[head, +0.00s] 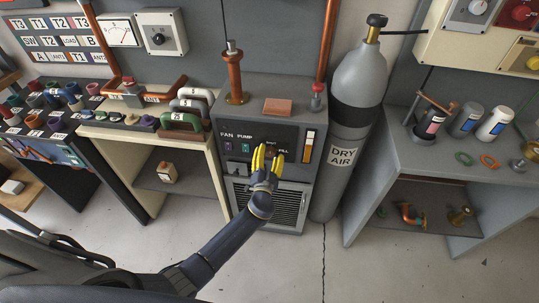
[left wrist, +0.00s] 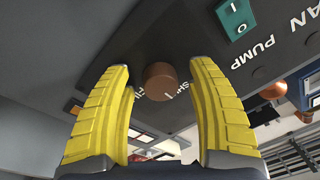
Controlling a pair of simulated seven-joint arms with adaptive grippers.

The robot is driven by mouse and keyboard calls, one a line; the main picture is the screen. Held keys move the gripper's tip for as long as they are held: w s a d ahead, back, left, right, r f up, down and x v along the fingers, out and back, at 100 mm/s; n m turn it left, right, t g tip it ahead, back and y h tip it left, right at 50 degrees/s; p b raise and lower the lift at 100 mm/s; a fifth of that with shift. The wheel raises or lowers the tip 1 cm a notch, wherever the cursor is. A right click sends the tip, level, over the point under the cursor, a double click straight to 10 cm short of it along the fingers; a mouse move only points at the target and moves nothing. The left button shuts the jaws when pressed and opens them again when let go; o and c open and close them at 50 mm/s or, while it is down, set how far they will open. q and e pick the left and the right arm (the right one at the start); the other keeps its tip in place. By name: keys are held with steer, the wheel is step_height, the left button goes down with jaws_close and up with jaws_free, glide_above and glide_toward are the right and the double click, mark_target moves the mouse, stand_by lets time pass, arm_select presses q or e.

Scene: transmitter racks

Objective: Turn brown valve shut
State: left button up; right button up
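The brown valve is a round brown knob (left wrist: 159,81) on the dark front panel of the grey cabinet; white lettering beside it is partly hidden. It also shows small between my fingers in the head view (head: 270,151). My left gripper (head: 267,153) has yellow fingers and reaches up to this panel. In the left wrist view the left gripper (left wrist: 162,72) is open, one finger on each side of the knob, with visible gaps; it does not appear to grip it. My right gripper is in neither view.
A green switch (left wrist: 235,18) sits near the knob, by the PUMP label. The panel has a vertical gauge (head: 309,147) at right and a vent grille (head: 290,200) below. A grey DRY AIR cylinder (head: 357,85) stands close on the right. Open floor lies in front.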

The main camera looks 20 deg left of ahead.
arm_select(q)
steer(key=s+d+f, duration=0.1)
steer(key=s, duration=1)
steer(key=shift+s+d, duration=0.35)
steer(key=shift+s, duration=0.05)
steer(key=shift+m, duration=0.3)
steer(key=s+a+f+m+g+h, duration=0.1)
steer(key=s+f+m+g, duration=0.15)
steer(key=f, duration=0.65)
steer(key=s+f+m+g, duration=0.1)
steer(key=f+g, duration=0.2)
steer(key=f, duration=0.6)
steer(key=s+a+f+g+h, duration=0.1)
steer(key=s+a+f+g, duration=0.1)
steer(key=s+f, duration=0.55)
steer(key=s+a+f+g, duration=0.1)
steer(key=s+f+g, duration=0.25)
steer(key=f, duration=0.65)
steer(key=s+a+f+n+g, duration=0.1)
steer(key=s+f, duration=0.4)
steer(key=s, duration=0.7)
steer(key=s+a+f+n+g, duration=0.1)
steer(key=s+f+n+g, duration=0.2)
steer(key=s, duration=0.9)
steer(key=s+a+f+n+g, duration=0.2)
steer(key=s+f, duration=0.5)
steer(key=s, duration=0.5)
steer(key=shift+s+h, duration=0.3)
